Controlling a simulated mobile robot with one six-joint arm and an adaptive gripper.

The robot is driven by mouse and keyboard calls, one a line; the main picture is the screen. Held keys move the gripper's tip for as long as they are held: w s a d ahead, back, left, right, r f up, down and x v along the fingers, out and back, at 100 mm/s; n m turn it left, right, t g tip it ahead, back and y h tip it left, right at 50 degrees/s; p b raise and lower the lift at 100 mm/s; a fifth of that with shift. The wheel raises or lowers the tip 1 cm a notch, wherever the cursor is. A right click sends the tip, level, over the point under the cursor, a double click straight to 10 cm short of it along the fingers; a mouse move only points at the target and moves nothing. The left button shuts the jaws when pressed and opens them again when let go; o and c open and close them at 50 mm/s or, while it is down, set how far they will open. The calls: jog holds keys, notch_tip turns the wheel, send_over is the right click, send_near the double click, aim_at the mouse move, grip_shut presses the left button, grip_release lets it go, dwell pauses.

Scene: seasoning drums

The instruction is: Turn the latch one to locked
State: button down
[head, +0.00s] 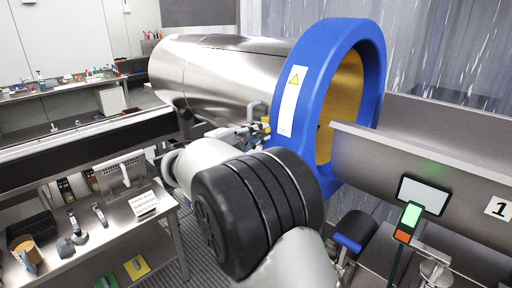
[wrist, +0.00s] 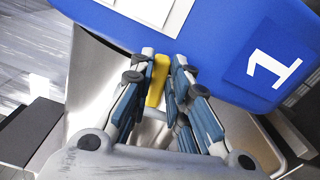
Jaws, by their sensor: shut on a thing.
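The latch shows in the wrist view as a yellow handle (wrist: 157,80) close to the edge of the blue drum ring (wrist: 225,25), which carries a white number 1 (wrist: 272,66). My gripper (wrist: 160,68) has its blue-padded fingers on both sides of the yellow handle and is shut on it. In the head view the blue ring (head: 302,100) stands at the mouth of the steel drum (head: 215,75). My arm reaches to the ring's left side there and hides most of the latch and my gripper.
A steel chute (head: 425,140) with a number 1 label (head: 498,208) runs to the right of the ring. A small screen with a green light (head: 411,215) stands in front of it. A workbench (head: 110,225) with tools and a sign is at the left.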

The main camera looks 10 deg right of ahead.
jog(key=shift+f+m+b, duration=0.25)
jog(key=shift+m+b, duration=0.75)
jog(key=shift+b, duration=0.4)
jog(key=shift+r, duration=0.1)
jog(key=c, duration=1.5)
grip_release()
jog(key=v, duration=0.8)
jog(key=shift+s+d, duration=0.1)
jog(key=shift+d, duration=0.05)
